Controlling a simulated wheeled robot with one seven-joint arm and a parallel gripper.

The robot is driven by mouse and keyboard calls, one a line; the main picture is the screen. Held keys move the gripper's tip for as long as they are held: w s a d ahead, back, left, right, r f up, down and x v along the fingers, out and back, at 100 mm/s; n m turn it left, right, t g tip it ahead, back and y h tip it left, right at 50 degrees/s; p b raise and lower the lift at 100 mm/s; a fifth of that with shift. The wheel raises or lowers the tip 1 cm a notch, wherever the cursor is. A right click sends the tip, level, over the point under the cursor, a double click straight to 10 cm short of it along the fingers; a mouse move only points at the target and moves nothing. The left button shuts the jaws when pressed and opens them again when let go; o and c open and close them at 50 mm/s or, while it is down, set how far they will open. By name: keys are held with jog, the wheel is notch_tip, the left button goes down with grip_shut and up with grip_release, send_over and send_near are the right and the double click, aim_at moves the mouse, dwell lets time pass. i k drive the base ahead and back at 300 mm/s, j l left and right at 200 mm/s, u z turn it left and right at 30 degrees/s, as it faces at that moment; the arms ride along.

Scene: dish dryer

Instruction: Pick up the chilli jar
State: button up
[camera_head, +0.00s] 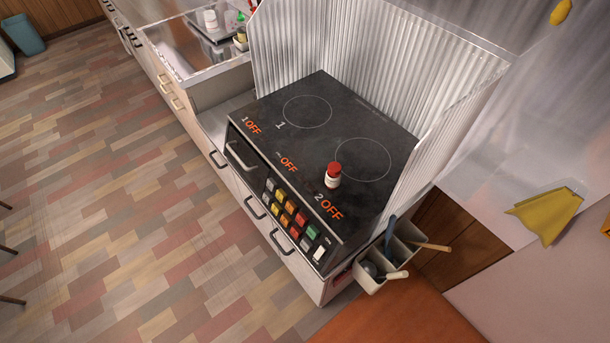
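A small jar with a red lid and a pale body (333,176) stands upright on the black cooktop (290,130). It is near the cooktop's front right, beside the right burner ring and above the "2 OFF" marking. It looks like the chilli jar, but its label is too small to read. Nothing touches it. My gripper is not in view.
A utensil holder (390,258) hangs at the front right corner.

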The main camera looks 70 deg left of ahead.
aim_at(333, 177)
jog(key=k+u, duration=0.15)
jog(key=u, duration=1.25)
jog(key=i+l+u, duration=0.15)
jog(key=i+l, duration=0.3)
jog(key=j+z, duration=0.3)
jog(key=k+j+z, duration=0.15)
jog(key=j+z, duration=0.15)
jog(key=k+j+z, duration=0.1)
jog(key=j+z, duration=0.2)
